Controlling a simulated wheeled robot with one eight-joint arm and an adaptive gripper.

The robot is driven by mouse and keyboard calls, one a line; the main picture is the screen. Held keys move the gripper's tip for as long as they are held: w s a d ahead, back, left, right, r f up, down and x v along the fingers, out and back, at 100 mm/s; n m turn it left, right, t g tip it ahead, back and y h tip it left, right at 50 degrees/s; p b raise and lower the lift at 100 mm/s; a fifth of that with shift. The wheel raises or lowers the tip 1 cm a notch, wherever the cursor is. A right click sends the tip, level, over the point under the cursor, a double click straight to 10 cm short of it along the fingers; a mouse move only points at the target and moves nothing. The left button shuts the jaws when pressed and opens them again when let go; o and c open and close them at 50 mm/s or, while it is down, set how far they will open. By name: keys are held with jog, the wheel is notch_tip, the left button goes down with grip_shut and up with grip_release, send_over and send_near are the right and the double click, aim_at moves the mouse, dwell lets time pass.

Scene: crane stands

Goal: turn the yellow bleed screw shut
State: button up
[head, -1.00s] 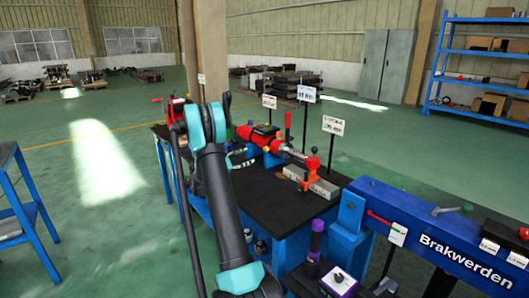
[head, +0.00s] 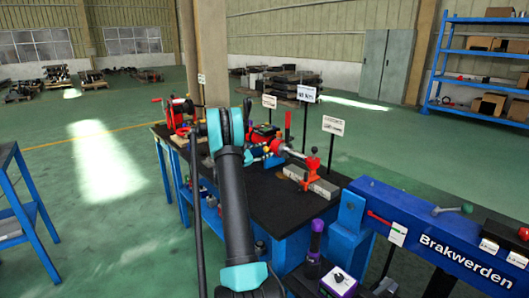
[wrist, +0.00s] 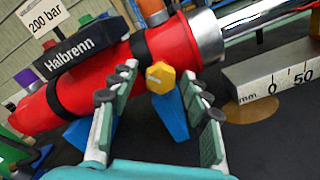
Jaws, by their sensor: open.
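The yellow bleed screw (wrist: 160,77) is a knob with a faceted rim on the underside of a red cylinder (wrist: 92,82) labelled "Halbrenn". In the wrist view, my gripper (wrist: 160,84) is open, its two fingers on either side of the screw. A gap shows between the screw and each finger; whether the fingertips are level with it in depth cannot be told. In the head view, my arm (head: 236,190) hides much of the cylinder, and I cannot make out the screw clearly.
A grey ruler block (wrist: 275,78) lies right of the cylinder, with a brown disc (wrist: 240,112) beside it. Blue supports hold the cylinder over the black bench top (head: 268,205). Sign posts stand behind. A blue beam marked "Brakwerden" (head: 450,245) is at the right.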

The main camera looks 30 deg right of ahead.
jog(key=shift+c, duration=0.4)
grip_shut()
jog(key=shift+m, duration=1.5)
jog(key=shift+o, duration=0.4)
grip_release()
jog(key=shift+a, duration=0.1)
jog(key=a, duration=1.2)
jog(key=shift+s, duration=0.45)
